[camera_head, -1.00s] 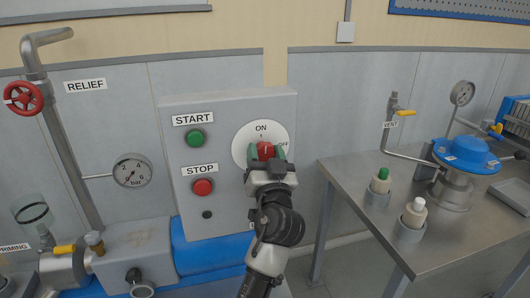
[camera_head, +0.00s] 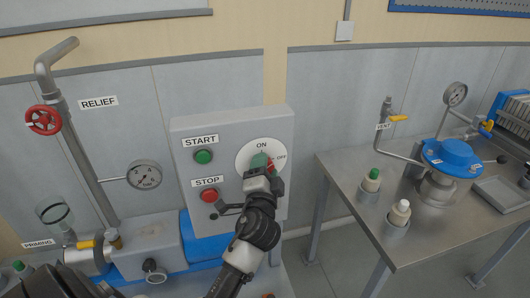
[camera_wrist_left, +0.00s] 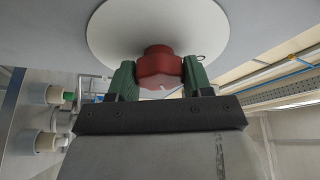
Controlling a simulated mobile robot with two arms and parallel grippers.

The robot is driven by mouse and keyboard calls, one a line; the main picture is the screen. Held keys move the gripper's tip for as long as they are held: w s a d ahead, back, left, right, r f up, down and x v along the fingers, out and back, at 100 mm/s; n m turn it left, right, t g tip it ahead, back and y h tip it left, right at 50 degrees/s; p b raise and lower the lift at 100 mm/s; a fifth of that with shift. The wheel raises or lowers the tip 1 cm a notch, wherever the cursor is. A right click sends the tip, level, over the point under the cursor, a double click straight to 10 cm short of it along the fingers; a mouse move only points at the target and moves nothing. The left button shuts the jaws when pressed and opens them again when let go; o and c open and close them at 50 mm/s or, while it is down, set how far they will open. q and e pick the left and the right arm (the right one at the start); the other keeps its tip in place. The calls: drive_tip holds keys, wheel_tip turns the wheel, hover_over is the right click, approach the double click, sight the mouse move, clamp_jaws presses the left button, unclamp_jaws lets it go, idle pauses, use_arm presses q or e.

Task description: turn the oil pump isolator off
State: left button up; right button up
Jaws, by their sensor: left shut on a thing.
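The oil pump isolator is a red rotary knob (camera_head: 270,165) on a white round dial (camera_head: 245,150) marked ON at the top and OFF at the right. The dial is on the front of a grey panel box (camera_head: 232,128). My left gripper (camera_head: 264,166) is shut on the knob, with its green fingers on either side of it and turned clockwise. The knob seems to face OFF, though the fingers cover much of it. In the left wrist view the red knob (camera_wrist_left: 160,68) sits between the fingers before the dial (camera_wrist_left: 110,30). My right gripper is not in view.
A green START button (camera_head: 203,157) and a red STOP button (camera_head: 209,195) are left of the dial, close to my wrist. A steel table (camera_head: 420,235) with bottles and a blue-topped vessel (camera_head: 452,153) stands at the right. A red RELIEF handwheel (camera_head: 43,120) is at the left.

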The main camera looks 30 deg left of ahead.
use_arm(q)
drive_tip(key=m+p, duration=0.2)
drive_tip(key=p, duration=0.1)
drive_tip(key=m+g+h+p, duration=0.1)
drive_tip(key=m+p, duration=0.2)
drive_tip(key=p, duration=0.2)
drive_tip(key=shift+r+m+g+h+p, duration=0.3)
drive_tip(key=shift+r+m+p, duration=0.05)
drive_tip(key=shift+m, duration=0.05)
drive_tip(key=shift+f+m+p, duration=0.25)
drive_tip(key=shift+m+p, duration=0.35)
drive_tip(key=shift+p, duration=0.4)
drive_tip(key=o, duration=0.9)
drive_tip(key=shift+f, duration=0.1)
drive_tip(key=shift+o, duration=0.2)
